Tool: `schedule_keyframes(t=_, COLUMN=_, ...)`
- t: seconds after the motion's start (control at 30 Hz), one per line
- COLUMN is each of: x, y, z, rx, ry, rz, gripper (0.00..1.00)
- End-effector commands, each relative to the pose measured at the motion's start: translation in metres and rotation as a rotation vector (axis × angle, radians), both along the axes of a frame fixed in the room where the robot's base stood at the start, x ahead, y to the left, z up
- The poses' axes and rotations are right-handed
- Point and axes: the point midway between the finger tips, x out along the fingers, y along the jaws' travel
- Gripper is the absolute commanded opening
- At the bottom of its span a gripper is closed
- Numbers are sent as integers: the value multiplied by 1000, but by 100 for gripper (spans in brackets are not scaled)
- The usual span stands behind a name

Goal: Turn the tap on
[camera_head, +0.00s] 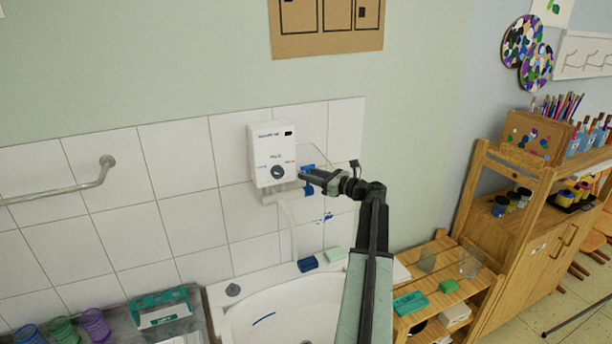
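A white wall-mounted water unit (273,153) with a dark round knob (277,171) hangs on the tiled wall. A pale spout (291,225) curves down from under it toward the white sink basin (262,310). Blue parts, which look like a tap handle (308,191), show above and below my gripper at the unit's right side. My gripper (304,177) points left in front of these blue parts and hides their middle. I cannot tell whether it touches them or whether its fingers are open. No water stream is visible below the spout.
A grey rail (75,188) is on the left wall. Coloured cups (62,331) stand at lower left. A low wooden shelf (450,290) and a wooden cabinet (535,240) stand right.

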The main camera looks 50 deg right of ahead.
Motion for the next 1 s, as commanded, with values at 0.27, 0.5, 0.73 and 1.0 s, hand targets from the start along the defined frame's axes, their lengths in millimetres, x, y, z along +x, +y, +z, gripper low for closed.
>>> schedule_keyframes(t=0.27, x=9, y=3, z=0, rx=0, ry=0, rz=1, gripper=32)
schedule_keyframes(t=0.5, x=9, y=3, z=0, rx=0, ry=0, rz=1, gripper=0)
schedule_keyframes(t=0.73, x=9, y=3, z=0, rx=0, ry=0, rz=2, gripper=0)
schedule_keyframes(t=1.0, x=9, y=3, z=0, rx=0, ry=0, rz=2, gripper=0)
